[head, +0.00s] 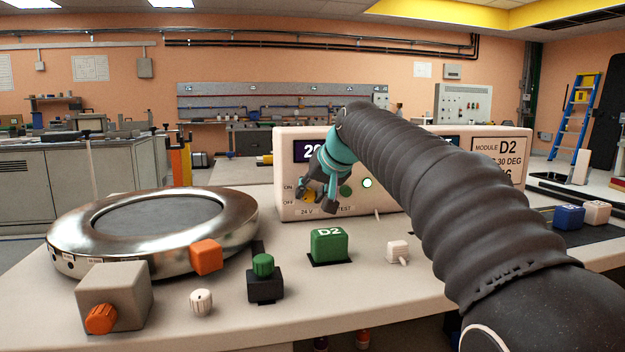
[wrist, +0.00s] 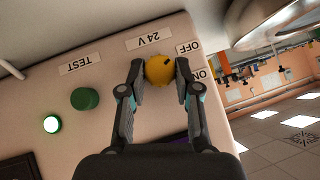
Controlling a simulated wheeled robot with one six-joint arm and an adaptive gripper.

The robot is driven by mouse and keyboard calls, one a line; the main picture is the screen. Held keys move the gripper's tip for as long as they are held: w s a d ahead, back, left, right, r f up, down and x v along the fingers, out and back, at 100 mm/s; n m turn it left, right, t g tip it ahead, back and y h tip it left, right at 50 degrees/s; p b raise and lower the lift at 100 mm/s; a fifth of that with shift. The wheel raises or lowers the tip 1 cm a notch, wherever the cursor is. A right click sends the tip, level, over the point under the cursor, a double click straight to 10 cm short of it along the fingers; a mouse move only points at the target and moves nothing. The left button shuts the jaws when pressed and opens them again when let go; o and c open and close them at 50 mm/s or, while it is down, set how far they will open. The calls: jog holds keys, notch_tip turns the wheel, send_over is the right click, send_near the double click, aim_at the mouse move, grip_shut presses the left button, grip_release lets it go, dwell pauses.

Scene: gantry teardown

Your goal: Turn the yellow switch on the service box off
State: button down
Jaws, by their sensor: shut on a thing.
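The service box (head: 289,165) is a cream box at the back of the bench, with ON, OFF, 24 V and TEST labels. Its yellow switch (wrist: 158,69) is a round knob, seen in the wrist view with a short dark mark at its upper right, on the side of the OFF label (wrist: 188,47). My gripper (wrist: 160,75) has one finger on each side of the knob and is shut on it. In the head view my gripper (head: 318,197) reaches the box's lower left front and partly hides the knob.
A green button (wrist: 85,98) and a lit lamp (wrist: 51,125) sit beside the switch. On the bench stand a large metal ring (head: 90,241), a green D2 block (head: 329,246), a grey box with an orange knob (head: 120,290) and small pieces. The front bench centre has free room.

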jog(key=shift+s+a+r+n+t+h+p, duration=0.15)
jog(key=shift+n+h+p, duration=0.15)
jog(key=shift+h+p, duration=0.2)
jog(key=shift+w+a+r+n+t+h+p, duration=0.15)
jog(key=shift+n+h+p, duration=0.2)
jog(key=shift+h, duration=0.25)
jog(key=shift+s+a+f+n+t+h, duration=0.1)
jog(key=shift+f+n+t+h, duration=0.2)
jog(key=shift+n+h, duration=0.5)
jog(key=h, duration=0.1)
jog(key=n+t+h, duration=0.1)
jog(key=shift+a+f+h, duration=0.15)
jog(key=shift+f+h, duration=0.05)
jog(key=shift+h, duration=0.2)
jog(key=shift+n+t+h+b, duration=0.5)
jog(key=shift+n+h+b, duration=0.15)
jog(key=shift+h+b, duration=0.45)
jog(key=c, duration=0.8)
grip_release()
